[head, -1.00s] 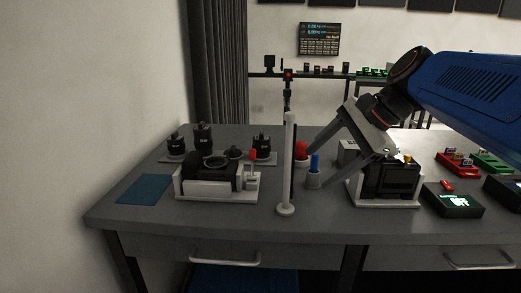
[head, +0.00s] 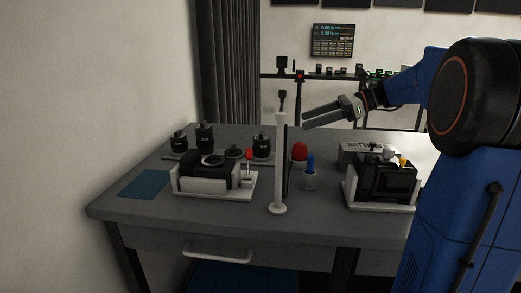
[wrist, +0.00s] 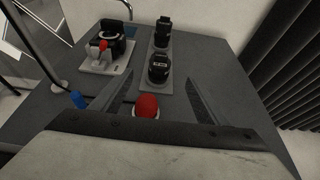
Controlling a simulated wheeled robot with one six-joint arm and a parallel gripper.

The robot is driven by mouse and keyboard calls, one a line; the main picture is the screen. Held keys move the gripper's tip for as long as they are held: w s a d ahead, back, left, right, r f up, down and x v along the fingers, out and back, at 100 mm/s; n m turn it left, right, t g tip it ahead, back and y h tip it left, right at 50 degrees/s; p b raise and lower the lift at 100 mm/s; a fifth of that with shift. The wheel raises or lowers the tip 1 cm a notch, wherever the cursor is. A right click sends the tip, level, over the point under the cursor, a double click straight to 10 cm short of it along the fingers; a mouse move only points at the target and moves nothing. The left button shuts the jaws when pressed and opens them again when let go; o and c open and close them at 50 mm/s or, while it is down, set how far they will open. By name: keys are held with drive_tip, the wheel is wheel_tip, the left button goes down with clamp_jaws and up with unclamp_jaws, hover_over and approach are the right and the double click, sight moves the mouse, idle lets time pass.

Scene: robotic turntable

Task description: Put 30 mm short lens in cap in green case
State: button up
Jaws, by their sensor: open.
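Black lenses stand on a grey holder (head: 176,157) at the back left of the table: one at left (head: 179,145), a taller one (head: 205,137) and one at right (head: 262,147). Their labels are too small to read, so I cannot tell which is the 30 mm short one. A low black cap-like piece (head: 234,152) sits between them. My gripper (head: 305,119) is open and empty, raised above the table, right of the lenses. In the wrist view, a labelled lens (wrist: 159,70) appears between my fingertips (wrist: 160,80), lower and farther off. The green case is not in view now.
A camera body on a white stand (head: 213,188) is front left, beside a blue mat (head: 146,184). A white post (head: 280,165) stands mid-table near red-topped (head: 300,152) and blue-topped (head: 310,165) items. A second device on a white stand (head: 381,203) is at right.

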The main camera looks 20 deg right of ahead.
sight(264, 135)
drive_tip(key=x, duration=1.7)
drive_tip(key=shift+w, duration=0.1)
clamp_jaws()
